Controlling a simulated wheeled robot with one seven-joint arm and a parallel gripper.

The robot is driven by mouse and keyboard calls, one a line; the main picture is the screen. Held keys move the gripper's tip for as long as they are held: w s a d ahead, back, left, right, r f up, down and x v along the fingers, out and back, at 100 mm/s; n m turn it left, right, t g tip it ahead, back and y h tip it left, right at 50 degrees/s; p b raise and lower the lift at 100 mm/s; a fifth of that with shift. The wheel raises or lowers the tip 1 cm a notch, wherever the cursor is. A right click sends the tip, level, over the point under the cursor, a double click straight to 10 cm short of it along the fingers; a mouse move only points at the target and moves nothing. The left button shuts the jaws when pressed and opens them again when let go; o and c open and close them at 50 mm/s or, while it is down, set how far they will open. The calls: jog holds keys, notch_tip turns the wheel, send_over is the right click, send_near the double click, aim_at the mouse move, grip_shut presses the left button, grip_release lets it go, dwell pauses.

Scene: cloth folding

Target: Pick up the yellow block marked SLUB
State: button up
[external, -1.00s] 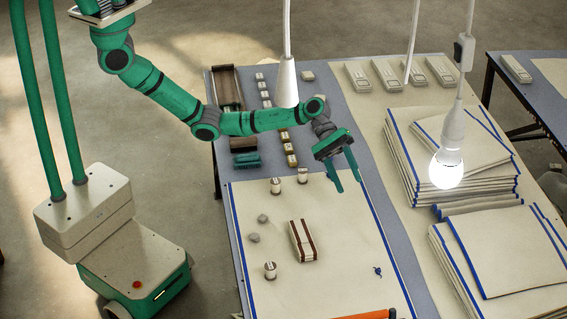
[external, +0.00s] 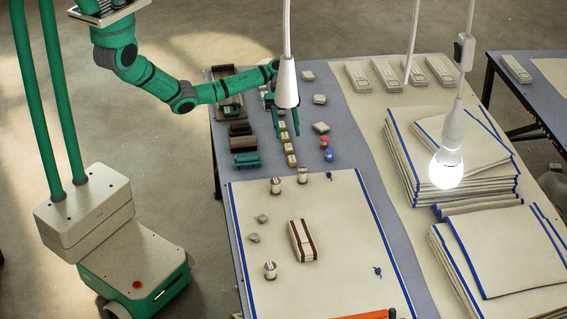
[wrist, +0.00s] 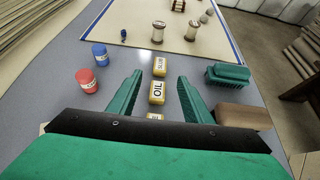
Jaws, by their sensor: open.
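The yellow block marked SLUB (wrist: 160,66) lies at the far end of a row in the wrist view, label up. In the external view it appears to be the row's end block (external: 292,160) nearest the cloth; its lettering is too small to read there. The yellow block marked OIL (wrist: 157,92) lies just nearer me, between my fingers as seen in the wrist view. My gripper (wrist: 160,76) is open and empty, one green finger each side of the row. In the external view my gripper (external: 288,136) is over the row. A third yellow block (wrist: 155,116) is partly hidden by my gripper.
A blue jar (wrist: 100,54) and a red jar (wrist: 87,79) stand left of the row in the wrist view. A green brush (wrist: 227,75) and brown block (wrist: 243,116) lie right. Beyond is the blue-edged cloth (wrist: 185,43) with spools. A lamp (external: 286,85) hangs nearby.

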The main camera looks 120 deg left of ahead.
aim_at(292, 158)
jog(key=x, duration=1)
jog(key=shift+c, duration=0.3)
jog(key=c, duration=1.1)
